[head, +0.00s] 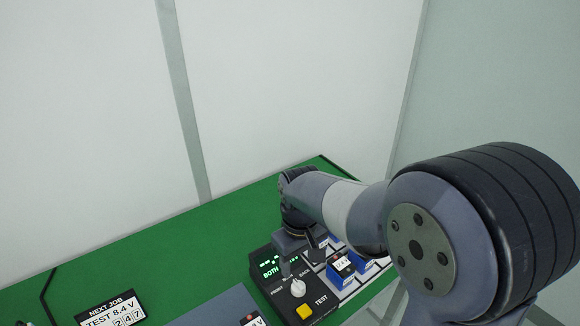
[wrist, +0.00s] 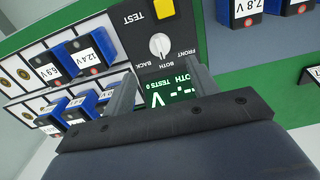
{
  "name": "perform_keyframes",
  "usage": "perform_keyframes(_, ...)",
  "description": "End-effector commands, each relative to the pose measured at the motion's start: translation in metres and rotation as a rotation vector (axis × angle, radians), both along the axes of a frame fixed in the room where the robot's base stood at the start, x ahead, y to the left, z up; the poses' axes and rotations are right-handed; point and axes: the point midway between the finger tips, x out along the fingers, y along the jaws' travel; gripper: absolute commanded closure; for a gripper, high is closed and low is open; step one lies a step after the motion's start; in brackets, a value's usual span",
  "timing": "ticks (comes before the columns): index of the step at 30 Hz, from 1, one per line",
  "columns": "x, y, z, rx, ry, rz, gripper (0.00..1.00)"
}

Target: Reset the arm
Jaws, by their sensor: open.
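My gripper (head: 299,262) hangs low over the tester (head: 322,301) in the head view, close to its display and knob. In the wrist view my gripper (wrist: 160,92) has its two fingers apart, with nothing held between them. The tester's green display (wrist: 172,90) shows between and beyond the fingers and reads BOTH, TESTS 0 and dashes before a V. The white knob (wrist: 159,45) stands beyond the fingertips. The yellow button (wrist: 163,8) is at the top edge of that view. Whether the fingers touch the tester is unclear.
Blue batteries (wrist: 91,50) stand in a white-celled rack (wrist: 15,57) beside the tester; readable labels include 12.4 V and 6.9 V. A 7.8 V battery (wrist: 240,10) stands on a grey surface (wrist: 262,45). The green tabletop (head: 160,255) behind is clear.

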Motion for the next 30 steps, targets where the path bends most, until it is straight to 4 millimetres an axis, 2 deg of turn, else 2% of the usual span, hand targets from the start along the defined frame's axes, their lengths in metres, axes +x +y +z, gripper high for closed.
perform_keyframes(9,-0.001,0.0,-0.06,-0.002,0.005,0.0,0.44)
perform_keyframes(15,-0.001,0.0,-0.086,-0.001,0.003,0.0,0.44)
perform_keyframes(20,0.0,0.0,-0.095,-0.001,0.001,-0.001,0.44)
perform_keyframes(30,0.0,0.0,-0.094,0.0,0.0,-0.014,0.44)
